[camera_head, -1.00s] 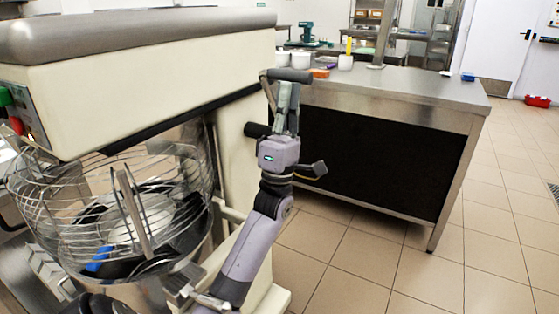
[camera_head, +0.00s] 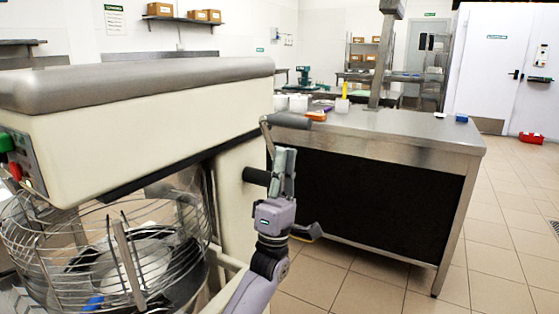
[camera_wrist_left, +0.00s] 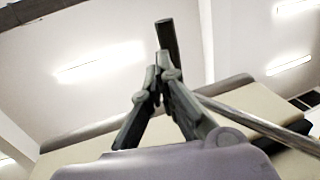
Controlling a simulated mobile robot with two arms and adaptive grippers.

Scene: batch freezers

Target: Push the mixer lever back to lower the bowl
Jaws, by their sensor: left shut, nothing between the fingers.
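The mixer (camera_head: 130,110) is a large cream machine with a grey top, on the left of the head view. Its lever has a dark handle (camera_head: 290,121) on a thin metal rod, at the mixer's right side. The handle (camera_wrist_left: 166,40) and rod (camera_wrist_left: 255,118) also show in the left wrist view. My left gripper (camera_head: 285,152) is shut and empty, pointing up just below the handle. Its fingertips (camera_wrist_left: 163,68) meet close to the handle; I cannot tell whether they touch it. The bowl (camera_head: 185,287) sits behind a wire guard (camera_head: 40,235), partly hidden. My right gripper is not in view.
A second dark knob (camera_head: 256,176) sticks out of the mixer beside my left gripper. A steel counter (camera_head: 410,130) with white containers (camera_head: 298,103) stands behind and to the right.

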